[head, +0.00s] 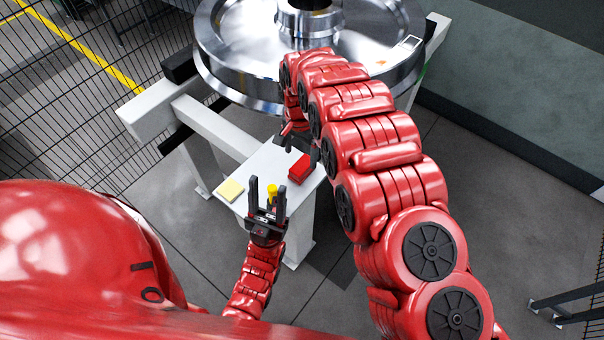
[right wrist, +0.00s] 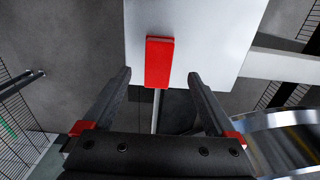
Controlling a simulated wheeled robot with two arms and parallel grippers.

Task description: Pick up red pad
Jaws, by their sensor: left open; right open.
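The red pad (head: 299,169) is a small red block on the right part of a small white table (head: 262,170). In the right wrist view the red pad (right wrist: 159,62) lies at the table's edge, beyond and between my open fingers. My right gripper (head: 297,140) is just behind the pad in the head view, partly hidden by its own arm; its fingers (right wrist: 160,80) are open and empty. My left gripper (head: 268,190) is open at the table's near edge, its fingers pointing up the picture. A yellow object (head: 272,190) shows between its fingers; I cannot tell whether they touch it.
A pale yellow pad (head: 230,190) lies on the table's left corner. A large shiny rail wheel (head: 240,75) rests on a white frame (head: 150,108) behind the table. A wire fence (head: 60,110) stands at the left.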

